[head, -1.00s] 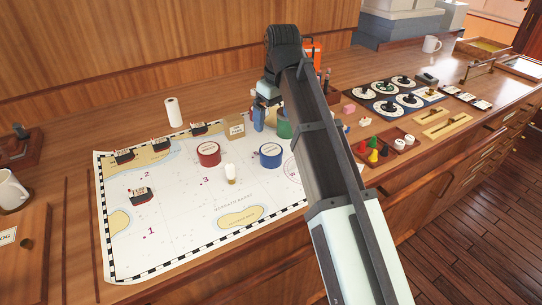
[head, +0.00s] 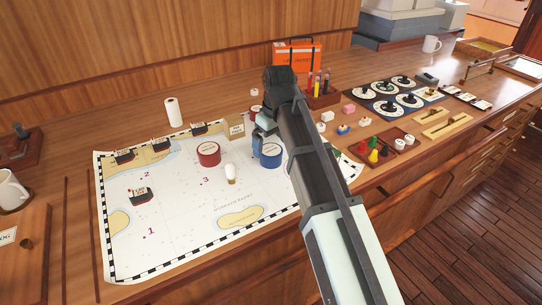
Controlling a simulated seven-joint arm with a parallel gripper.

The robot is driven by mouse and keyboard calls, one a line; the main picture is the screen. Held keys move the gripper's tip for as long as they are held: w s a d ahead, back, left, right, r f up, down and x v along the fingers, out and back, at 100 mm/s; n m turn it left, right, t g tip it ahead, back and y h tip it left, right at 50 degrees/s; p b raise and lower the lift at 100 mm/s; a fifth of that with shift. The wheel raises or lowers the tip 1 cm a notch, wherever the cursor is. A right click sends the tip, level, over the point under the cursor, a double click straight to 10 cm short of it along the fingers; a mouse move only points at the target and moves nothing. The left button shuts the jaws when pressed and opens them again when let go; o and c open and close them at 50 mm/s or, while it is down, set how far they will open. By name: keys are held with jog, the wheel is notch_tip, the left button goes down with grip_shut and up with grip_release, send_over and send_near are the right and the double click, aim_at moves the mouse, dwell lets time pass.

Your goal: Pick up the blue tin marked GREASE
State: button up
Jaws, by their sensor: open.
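The blue tin (head: 270,157) stands on the chart, right of the red tin (head: 208,154). Any marking on it is too small to read. My gripper (head: 263,142) is open, pointing down at the blue tin, and overlaps its upper part in this view. One blue finger shows at the tin's upper left; the other finger is not clear. I cannot tell whether the fingers are around the tin or still above it.
The chart (head: 180,235) holds model ships (head: 141,195), a small white-topped item (head: 231,174) and a cardboard box (head: 236,127). An orange case (head: 297,65) stands behind my arm. A game-piece tray (head: 380,151) lies to the right. The chart's lower left is mostly clear.

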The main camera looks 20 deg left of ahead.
aim_at(271, 150)
notch_tip(271, 150, down, 4)
jog(key=shift+w+a, duration=0.1)
jog(key=shift+a, duration=0.05)
jog(key=c, duration=1.1)
jog(key=shift+r, duration=0.1)
